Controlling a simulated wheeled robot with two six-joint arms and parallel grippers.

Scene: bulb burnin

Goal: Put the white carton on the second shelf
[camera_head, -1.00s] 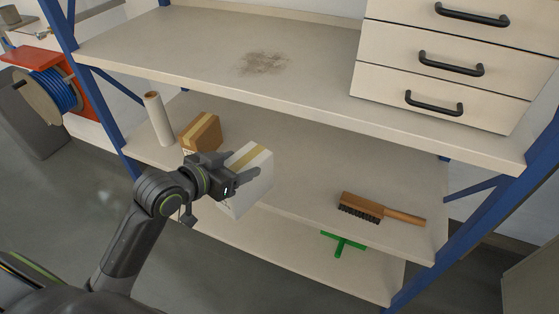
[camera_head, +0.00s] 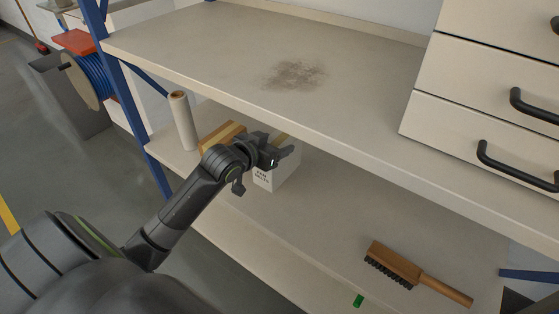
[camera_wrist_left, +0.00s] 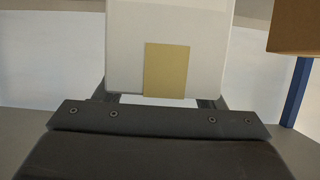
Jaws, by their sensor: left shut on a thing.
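The white carton (camera_head: 275,178), with dark print on its front and a tan tape strip, is in my left gripper (camera_head: 279,152). The gripper is shut on its upper part and hides some of its top. The carton is at the middle shelf (camera_head: 340,210), just right of a brown box (camera_head: 222,137), below the top board's front edge. I cannot tell whether its bottom touches the shelf. In the left wrist view, the carton (camera_wrist_left: 168,25) fills the middle between the fingers, its tape strip facing the camera. My right gripper is out of view.
A pale roll (camera_head: 183,122) stands left of the brown box. A wooden brush (camera_head: 405,268) lies at the right of the middle shelf. The top board (camera_head: 220,60) overhangs closely, with drawers (camera_head: 480,140) at its right. A blue post (camera_head: 128,100) stands left.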

